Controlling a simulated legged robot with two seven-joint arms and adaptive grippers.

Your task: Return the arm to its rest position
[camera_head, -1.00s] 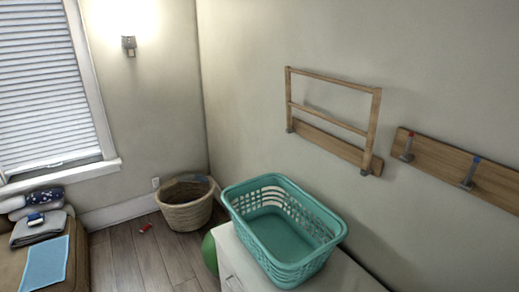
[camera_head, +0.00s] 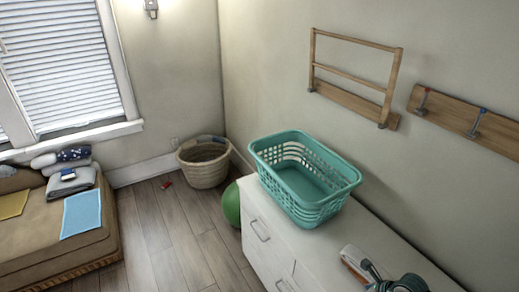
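No part that I can clearly make out as my left or right gripper shows in the head view. A small group of items, one white with an orange edge (camera_head: 354,261) and one dark grey-green (camera_head: 408,284), lies at the bottom of the view on the white dresser (camera_head: 270,215). The bottom edge cuts the dark item off and I cannot tell what it is. A teal laundry basket (camera_head: 338,192) stands upright and empty on the dresser.
A wicker basket (camera_head: 204,170) and a green ball (camera_head: 231,205) are on the wood floor (camera_head: 180,240). A bench (camera_head: 50,247) with folded cloths (camera_head: 82,212) stands at left. A wooden rack (camera_head: 340,95) and a hook board (camera_head: 455,112) hang on the wall.

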